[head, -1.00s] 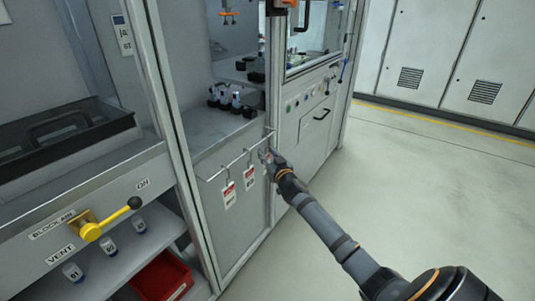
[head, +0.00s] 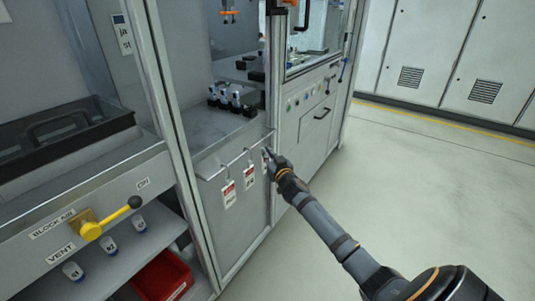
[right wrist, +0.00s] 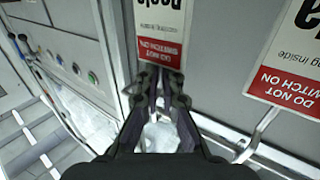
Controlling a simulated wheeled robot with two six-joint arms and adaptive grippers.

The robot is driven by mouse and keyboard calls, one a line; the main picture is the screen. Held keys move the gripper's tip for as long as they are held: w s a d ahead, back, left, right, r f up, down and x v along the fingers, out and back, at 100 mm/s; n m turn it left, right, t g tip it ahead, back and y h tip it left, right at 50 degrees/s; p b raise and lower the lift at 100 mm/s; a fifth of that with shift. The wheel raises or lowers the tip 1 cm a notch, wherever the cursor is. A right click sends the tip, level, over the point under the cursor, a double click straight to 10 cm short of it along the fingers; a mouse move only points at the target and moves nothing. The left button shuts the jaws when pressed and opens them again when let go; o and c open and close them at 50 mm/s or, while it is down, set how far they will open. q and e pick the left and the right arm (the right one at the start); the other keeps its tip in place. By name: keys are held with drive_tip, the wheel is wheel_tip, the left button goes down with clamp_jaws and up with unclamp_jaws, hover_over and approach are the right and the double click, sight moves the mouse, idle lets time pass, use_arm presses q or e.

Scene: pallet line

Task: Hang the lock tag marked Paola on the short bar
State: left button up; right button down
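My right gripper (head: 269,154) is at the far right end of the hanging tags, close in front of the rightmost tag (head: 264,163). In the right wrist view its fingertips (right wrist: 161,78) lie at the upper edge of a white and red tag (right wrist: 162,22). That tag appears upside down and its name, partly cut off, seems to read Paola. I cannot tell whether the fingers are closed on it. The tags hang from a thin rail (head: 215,173) on the grey panel. Two other tags hang to the left, one nearer (head: 229,195) and one in the middle (head: 250,177). My left gripper is out of view.
A yellow valve handle (head: 107,221) sticks out at the left, above a shelf with several small white items and a red bin (head: 163,277). Dark fixtures (head: 225,97) stand on the ledge above the rail. The floor (head: 430,190) at right is clear.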

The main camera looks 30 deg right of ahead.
drive_tip(key=shift+r+p, duration=0.85)
drive_tip(key=shift+r, duration=0.15)
idle(0.4)
drive_tip(key=s+d, duration=0.4)
drive_tip(key=s, duration=0.7)
drive_tip(key=shift+d, duration=0.3)
idle(1.0)
